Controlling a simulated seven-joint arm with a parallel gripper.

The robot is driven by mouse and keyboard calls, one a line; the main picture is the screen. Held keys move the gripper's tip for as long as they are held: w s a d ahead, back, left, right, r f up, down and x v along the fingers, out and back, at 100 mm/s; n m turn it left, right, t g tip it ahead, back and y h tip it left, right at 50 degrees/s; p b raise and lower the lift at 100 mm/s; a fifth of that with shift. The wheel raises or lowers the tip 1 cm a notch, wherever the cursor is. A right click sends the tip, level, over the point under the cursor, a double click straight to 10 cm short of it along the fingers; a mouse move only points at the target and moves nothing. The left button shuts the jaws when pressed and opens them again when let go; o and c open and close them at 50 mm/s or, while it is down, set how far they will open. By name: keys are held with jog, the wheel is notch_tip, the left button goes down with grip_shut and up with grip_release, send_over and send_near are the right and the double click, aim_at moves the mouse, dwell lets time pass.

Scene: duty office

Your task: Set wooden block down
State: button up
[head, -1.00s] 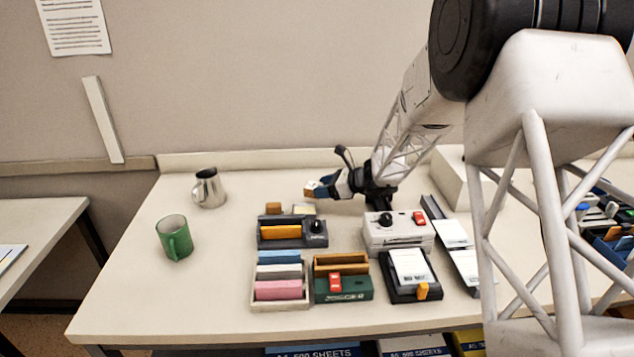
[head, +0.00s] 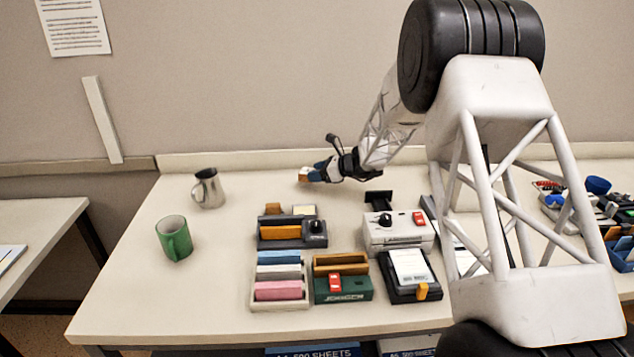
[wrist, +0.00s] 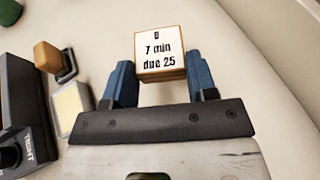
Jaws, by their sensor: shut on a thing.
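The wooden block (wrist: 161,53) is a small tan block with a white top face printed "7 min due 25". My gripper (wrist: 162,80) has blue fingers, one on each side of the block, and is shut on it. In the head view my gripper (head: 312,173) is over the back part of the desk, and the block (head: 304,175) shows at its left tip. I cannot tell whether the block touches the desk.
On the desk (head: 125,285), a dark holder (head: 281,242) with an orange piece stands in front of my gripper. A steel jug (head: 208,188) and a green mug (head: 174,238) stand left. A white box (head: 398,232) is right. Bare desk lies around the block.

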aim_at(317, 190)
jog(key=shift+f, duration=1.75)
jog(key=shift+f, duration=0.1)
jog(key=o, duration=0.9)
jog(key=v, duration=1.2)
jog(key=shift+s, duration=0.1)
